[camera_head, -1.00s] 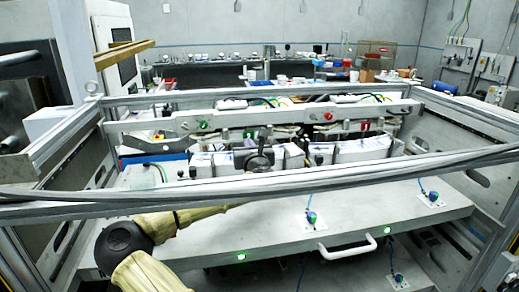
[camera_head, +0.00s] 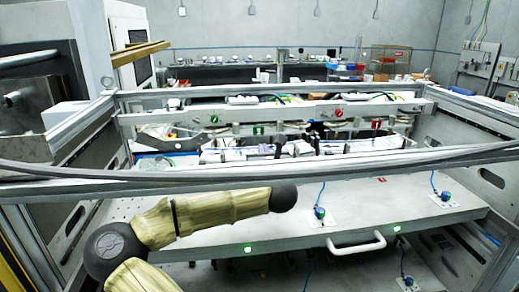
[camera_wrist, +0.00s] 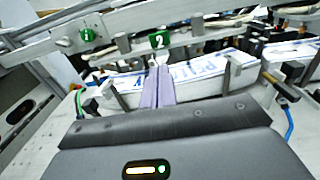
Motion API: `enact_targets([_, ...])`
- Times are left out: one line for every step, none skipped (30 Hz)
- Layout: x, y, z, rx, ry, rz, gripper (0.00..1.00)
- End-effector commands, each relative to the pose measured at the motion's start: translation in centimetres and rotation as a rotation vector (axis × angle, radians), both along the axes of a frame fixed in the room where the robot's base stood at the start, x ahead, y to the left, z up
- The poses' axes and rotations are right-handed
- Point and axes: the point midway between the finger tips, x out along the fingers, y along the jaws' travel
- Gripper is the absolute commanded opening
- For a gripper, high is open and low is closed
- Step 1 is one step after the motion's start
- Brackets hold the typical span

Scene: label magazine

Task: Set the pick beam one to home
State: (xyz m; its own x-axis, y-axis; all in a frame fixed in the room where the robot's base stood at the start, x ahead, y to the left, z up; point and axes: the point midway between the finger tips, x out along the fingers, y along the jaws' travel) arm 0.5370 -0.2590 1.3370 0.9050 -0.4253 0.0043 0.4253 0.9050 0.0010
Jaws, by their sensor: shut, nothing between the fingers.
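A long grey beam (camera_head: 285,111) runs across the machine, carrying a green round mark at left and a red one at right. It also crosses the wrist view (camera_wrist: 120,21), where the green round mark (camera_wrist: 87,33) shows at its left. I cannot tell for sure which part is pick beam one. My gripper (camera_wrist: 157,76) shows two slim fingers shut together and empty. In the head view the gripper is hard to make out.
White label stacks (camera_wrist: 195,72) lie beyond the fingers, with dark upright posts beside them. A front rail (camera_head: 300,164) crosses above my arm. The lower grey panel (camera_head: 400,208) has a white handle (camera_head: 356,244) and blue-green fittings. A blue hose (camera_wrist: 288,122) stands at right.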

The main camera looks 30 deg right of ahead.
Motion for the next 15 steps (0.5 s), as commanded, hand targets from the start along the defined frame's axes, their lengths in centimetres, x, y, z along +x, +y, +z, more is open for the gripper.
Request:
enact_targets([-1.0,0.4,-0.4,0.002,-0.002,-0.001,0.0])
enact_targets([-1.5,0.7,-0.3,0.002,-0.003,0.0,0.0])
enact_targets([-2.2,1.1,-0.3,0.002,-0.002,0.001,0.0])
enact_targets([-2.7,1.4,-0.3,0.002,-0.003,0.001,0.0])
enact_targets([-3.2,1.7,-0.3,0.003,-0.004,0.003,0.0])
enact_targets([-3.8,2.0,-0.3,0.003,-0.003,0.004,0.0])
enact_targets([-4.2,2.2,-0.2,0.002,-0.003,0.004,0.0])
enact_targets([-4.6,2.5,-0.2,0.001,-0.002,0.005,0.0])
enact_targets([-4.9,2.7,-0.2,0.0,-0.001,0.007,0.0])
enact_targets([-5.2,2.8,-0.2,0.001,0.0,0.007,0.0])
enact_targets([-5.4,2.9,-0.2,0.001,0.0,0.007,0.0])
enact_targets([-5.6,3.0,-0.1,0.001,0.0,0.007,0.0])
enact_targets([-5.7,3.0,-0.1,0.0,0.0,0.007,0.0])
enact_targets([-5.7,3.1,-0.1,0.0,0.0,0.007,0.0])
enact_targets([-5.8,3.1,0.0,0.0,0.001,0.007,0.0])
